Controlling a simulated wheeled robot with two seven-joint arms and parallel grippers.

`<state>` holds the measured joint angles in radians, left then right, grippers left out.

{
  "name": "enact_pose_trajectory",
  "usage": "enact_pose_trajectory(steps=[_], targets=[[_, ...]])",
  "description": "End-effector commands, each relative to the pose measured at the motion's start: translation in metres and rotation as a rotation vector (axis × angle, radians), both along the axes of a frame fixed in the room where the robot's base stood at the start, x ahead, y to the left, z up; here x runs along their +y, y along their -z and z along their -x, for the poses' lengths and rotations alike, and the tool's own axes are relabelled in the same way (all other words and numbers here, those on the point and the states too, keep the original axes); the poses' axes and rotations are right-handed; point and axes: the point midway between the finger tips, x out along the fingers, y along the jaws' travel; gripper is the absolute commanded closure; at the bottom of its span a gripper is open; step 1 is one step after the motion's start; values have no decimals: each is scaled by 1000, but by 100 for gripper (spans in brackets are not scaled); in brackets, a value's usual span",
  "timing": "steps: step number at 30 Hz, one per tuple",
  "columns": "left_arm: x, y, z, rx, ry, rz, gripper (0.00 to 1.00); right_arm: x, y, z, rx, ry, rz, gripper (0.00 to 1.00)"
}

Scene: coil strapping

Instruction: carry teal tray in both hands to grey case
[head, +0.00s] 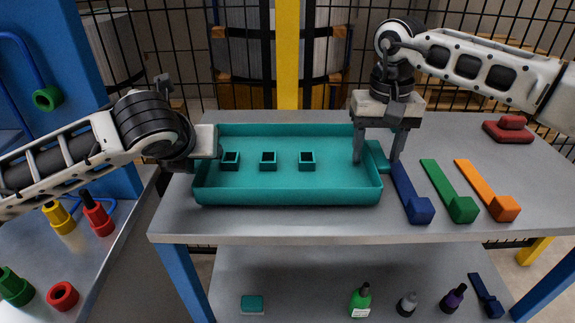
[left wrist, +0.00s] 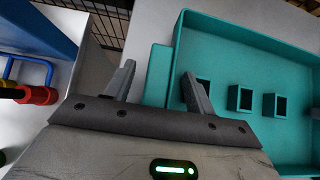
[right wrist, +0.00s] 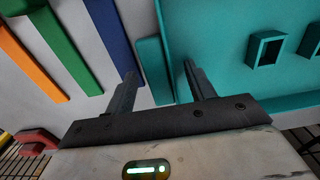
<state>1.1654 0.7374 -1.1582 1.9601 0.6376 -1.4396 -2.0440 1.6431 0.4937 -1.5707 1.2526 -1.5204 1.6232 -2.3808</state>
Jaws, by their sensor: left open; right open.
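The teal tray (head: 290,190) lies on the grey table, with three small square sockets on its floor. Its right handle (head: 377,157) lies between the fingers of my right gripper (head: 378,158), which is open and points down over it. The handle also shows between the open fingers in the right wrist view (right wrist: 153,75). My left gripper (head: 210,145) is at the tray's left edge, its fingers hardly visible in the head view. In the left wrist view its open fingers (left wrist: 158,88) stand either side of the left handle (left wrist: 157,75). I cannot make out a grey case.
Blue (head: 418,208), green (head: 460,205) and orange (head: 500,205) long-handled pieces lie right of the tray, the blue one close by. A red object (head: 508,130) sits at the back right. Bottles stand on the lower shelf. A yellow post (head: 288,60) and mesh fence stand behind.

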Motion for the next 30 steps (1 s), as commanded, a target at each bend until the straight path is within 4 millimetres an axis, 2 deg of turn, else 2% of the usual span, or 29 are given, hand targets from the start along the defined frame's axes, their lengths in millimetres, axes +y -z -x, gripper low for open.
enact_pose_trajectory(steps=[4, 12, 14, 18, 30], targets=[[0, 5, -5, 0, 1, -1, 45, 0, 7, 0, 0, 0, 0, 45], [0, 6, -5, 0, 0, 0, 45, 0, 7, 0, 0, 0, 1, 45], [0, 6, -5, 0, 0, 0, 59, 0, 7, 0, 0, 0, 1, 59], [0, 5, -5, 0, 0, 0, 98, 0, 7, 0, 0, 0, 1, 98], [0, 2, -5, -2, 0, 0, 100, 0, 4, 0, -1, 0, 0, 100]])
